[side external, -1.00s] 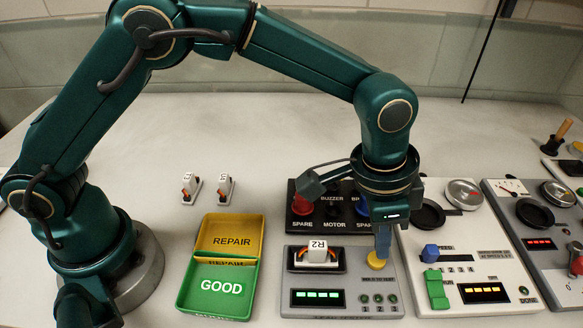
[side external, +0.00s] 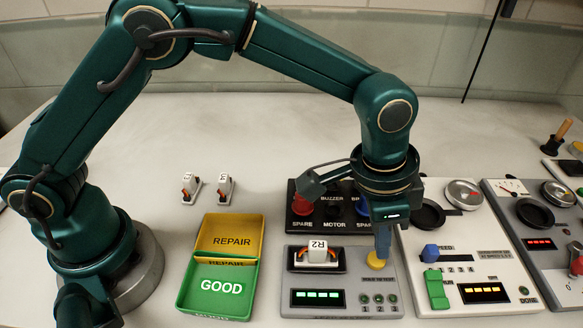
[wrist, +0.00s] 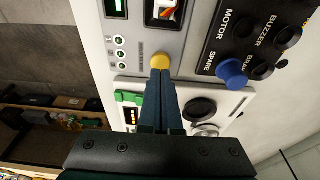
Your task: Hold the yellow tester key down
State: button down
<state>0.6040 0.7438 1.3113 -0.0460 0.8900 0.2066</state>
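The yellow key (side external: 376,261) is a round button on the right of the grey tester (side external: 333,298). My gripper (side external: 383,240) points straight down with its fingertips at the key, and they look to be touching it. In the wrist view the fingers (wrist: 160,78) are together, with nothing seen between them, and their tips overlap the yellow key (wrist: 161,61). How far the key is pressed in cannot be told. A white servo marked R2 (side external: 318,252) sits in the tester's black cradle. The tester's display (side external: 318,297) shows several lit green bars.
The black switch panel (side external: 334,212) stands right behind the tester. A white panel (side external: 466,255) with a blue slider and green switch stands to the right. The yellow REPAIR (side external: 231,234) and green GOOD (side external: 217,289) trays and two white servos (side external: 207,187) are left.

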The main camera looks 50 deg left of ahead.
jog(key=shift+f, duration=1)
dwell(2.8)
jog(key=shift+r, duration=3.55)
